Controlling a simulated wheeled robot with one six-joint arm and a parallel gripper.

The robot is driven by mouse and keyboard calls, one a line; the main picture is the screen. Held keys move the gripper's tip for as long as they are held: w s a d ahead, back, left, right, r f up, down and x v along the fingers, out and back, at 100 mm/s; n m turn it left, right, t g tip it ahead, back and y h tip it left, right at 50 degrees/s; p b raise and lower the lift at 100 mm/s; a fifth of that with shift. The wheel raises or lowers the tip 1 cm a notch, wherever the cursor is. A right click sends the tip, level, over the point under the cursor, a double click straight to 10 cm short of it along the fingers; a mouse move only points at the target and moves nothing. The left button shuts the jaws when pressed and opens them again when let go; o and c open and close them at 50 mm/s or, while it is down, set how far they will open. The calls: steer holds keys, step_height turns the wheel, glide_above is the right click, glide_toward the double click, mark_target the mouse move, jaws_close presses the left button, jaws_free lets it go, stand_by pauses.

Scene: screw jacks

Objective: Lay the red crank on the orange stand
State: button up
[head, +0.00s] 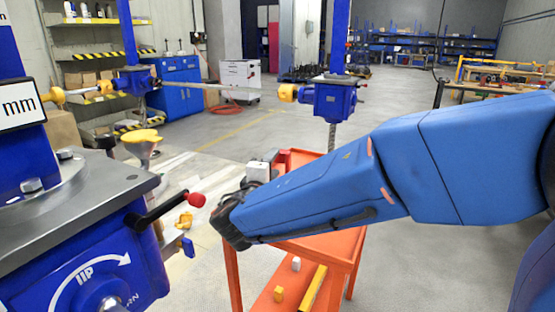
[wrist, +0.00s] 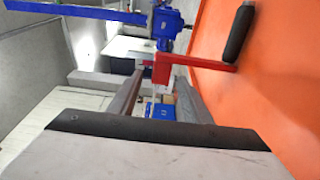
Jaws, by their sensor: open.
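The red crank (wrist: 190,60) shows in the wrist view, with a red hub, a flat red arm and a black handle (wrist: 239,33). Its arm and handle show against the orange surface of the orange stand (wrist: 285,100); I cannot tell whether they touch it. My gripper (wrist: 157,88) is open, its two grey fingers on either side of the hub's near end; contact is not clear. In the head view the orange stand (head: 335,245) is a cart with a lower shelf, partly behind my blue arm. The crank and my fingertips are hidden there.
A large blue screw jack (head: 80,235) with a black crank handle and red knob (head: 196,200) stands close at left. Another blue jack (head: 334,100) stands beyond the stand. Yellow pieces (head: 313,290) lie on the lower shelf. The floor at lower right is clear.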

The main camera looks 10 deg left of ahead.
steer(key=shift+s+a, duration=0.15)
steer(key=shift+s, duration=1.2)
steer(key=shift+s+a, duration=0.15)
steer(key=shift+s, duration=1.15)
